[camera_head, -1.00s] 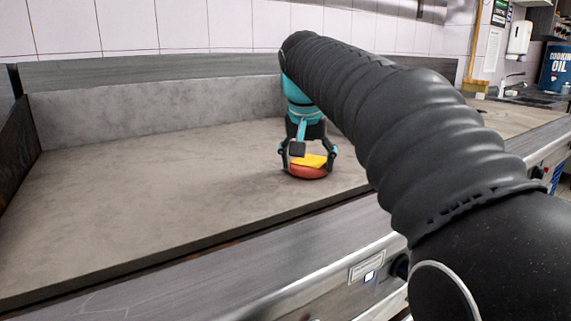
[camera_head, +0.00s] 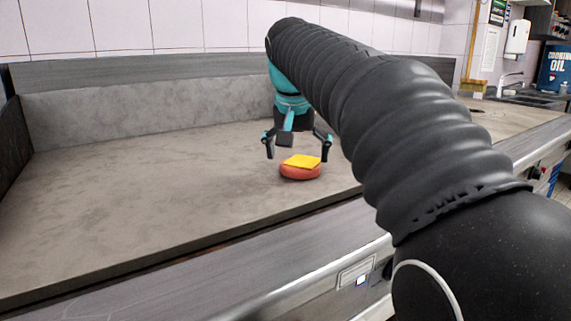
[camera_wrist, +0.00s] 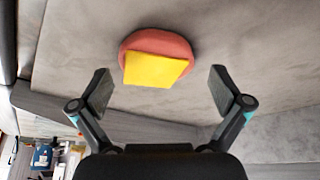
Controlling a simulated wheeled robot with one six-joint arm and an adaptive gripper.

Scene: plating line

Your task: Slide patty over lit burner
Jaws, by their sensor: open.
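The patty (camera_head: 301,174) is a reddish round disc lying flat on the grey griddle plate (camera_head: 150,190), near its front edge. A yellow square slice (camera_head: 302,161) lies on top of it. In the wrist view the patty (camera_wrist: 140,41) and the yellow slice (camera_wrist: 155,69) show ahead of the fingertips. My gripper (camera_head: 296,155) is open and empty, above and slightly behind the patty. In the wrist view its two fingers (camera_wrist: 160,82) are spread wide, apart from the patty. A lit white indicator (camera_head: 362,281) shows on the front panel below the patty; no flame shows.
A low backsplash (camera_head: 150,107) runs behind the plate and a dark wall closes its left end. The plate left of the patty is clear. My arm hides part of the plate's right side. A blue cooking oil container (camera_head: 553,68) stands far right.

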